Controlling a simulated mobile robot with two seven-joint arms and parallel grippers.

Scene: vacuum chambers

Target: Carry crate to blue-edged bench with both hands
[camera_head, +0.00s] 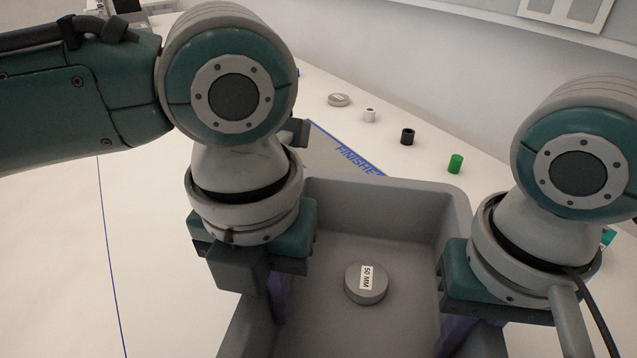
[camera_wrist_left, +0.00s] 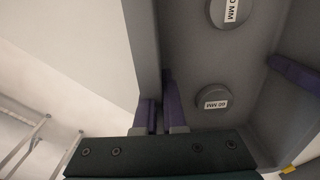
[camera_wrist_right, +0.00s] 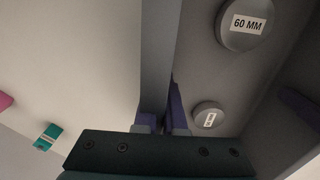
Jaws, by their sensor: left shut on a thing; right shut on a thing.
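The grey crate (camera_head: 400,195) is an open box at the lower middle of the head view, its near end cut off. My left gripper (camera_head: 278,305) is shut on its left wall, with purple fingers either side of the wall in the left wrist view (camera_wrist_left: 160,117). My right gripper (camera_head: 455,335) is shut on the right wall, as the right wrist view (camera_wrist_right: 162,118) also shows. A grey disc marked 50 MM (camera_head: 366,284) lies in the crate; the wrist views show two discs inside. A white surface with a thin blue line (camera_head: 110,265) spreads below. I cannot tell whether the crate touches it.
Beyond the crate lies a grey blue-edged area (camera_head: 335,160) with partly hidden lettering. A grey disc (camera_head: 339,100), a white cylinder (camera_head: 369,115), a black cylinder (camera_head: 407,136) and a green cylinder (camera_head: 455,163) stand behind it. The white surface at left is clear.

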